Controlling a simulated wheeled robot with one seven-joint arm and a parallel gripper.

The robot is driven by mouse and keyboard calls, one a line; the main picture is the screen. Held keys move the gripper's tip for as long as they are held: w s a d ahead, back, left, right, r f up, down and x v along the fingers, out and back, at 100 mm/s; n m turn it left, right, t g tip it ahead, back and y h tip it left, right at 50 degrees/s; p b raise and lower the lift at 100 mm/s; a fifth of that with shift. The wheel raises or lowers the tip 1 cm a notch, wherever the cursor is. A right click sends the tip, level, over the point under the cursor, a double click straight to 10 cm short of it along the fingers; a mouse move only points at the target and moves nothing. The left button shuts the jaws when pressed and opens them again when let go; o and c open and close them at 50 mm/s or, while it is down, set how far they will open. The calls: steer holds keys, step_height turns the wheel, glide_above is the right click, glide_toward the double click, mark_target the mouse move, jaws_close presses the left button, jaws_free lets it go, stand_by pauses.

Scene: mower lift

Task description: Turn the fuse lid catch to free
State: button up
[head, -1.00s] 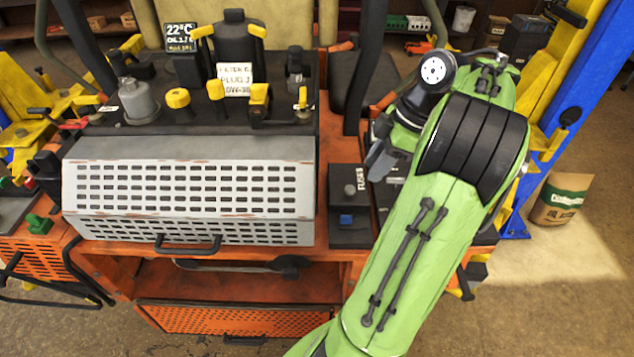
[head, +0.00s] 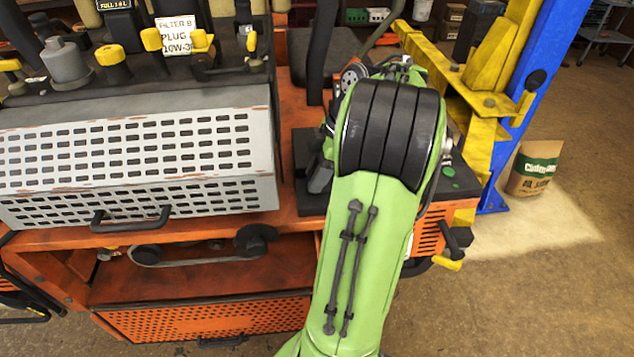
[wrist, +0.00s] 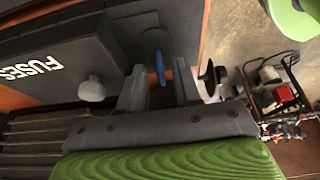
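The dark fuse lid (wrist: 50,58) with white FUSES lettering fills the upper left of the wrist view. A blue catch (wrist: 160,68) shows there as a thin upright shape. A round grey knob (wrist: 92,88) is to its left. My gripper (wrist: 158,75) is open, with one finger on each side of the blue catch; a gap shows on its right, and contact on the left cannot be told. In the head view the dark fuse box (head: 306,150) shows only in part. My arm hides the catch and most of my gripper there.
A grey perforated cover (head: 140,150) with a black handle stands left of the fuse box on the orange mower body (head: 190,275). A yellow and blue lift post (head: 515,110) rises at the right. Open floor with a paper sack (head: 535,168) lies beyond it.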

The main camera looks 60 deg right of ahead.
steer(key=shift+s, duration=0.1)
steer(key=shift+c, duration=0.3)
jaws_close()
steer(key=shift+m, duration=0.3)
steer(key=m, duration=0.2)
steer(key=m+t+h+b, duration=0.1)
steer(key=shift+a+m+h, duration=0.15)
steer(key=shift+m+h, duration=0.15)
steer(key=shift+m, duration=0.1)
steer(key=m+h+b, duration=0.1)
steer(key=m, duration=0.3)
steer(key=shift+a+h, duration=0.15)
steer(key=shift+h, duration=0.25)
steer(key=m+b, duration=0.1)
steer(key=m, duration=0.1)
steer(key=m+h, duration=0.1)
steer(key=m, duration=0.2)
steer(key=shift+a+h+b, duration=0.15)
steer(key=shift+h+b, duration=0.15)
steer(key=shift+b, duration=0.1)
steer(key=shift+r+m+g+h, duration=0.1)
steer(key=shift+m+g+h, duration=0.25)
steer(key=shift+m, duration=0.75)
steer(key=shift+m+g+h, duration=0.35)
steer(key=shift+m, duration=0.75)
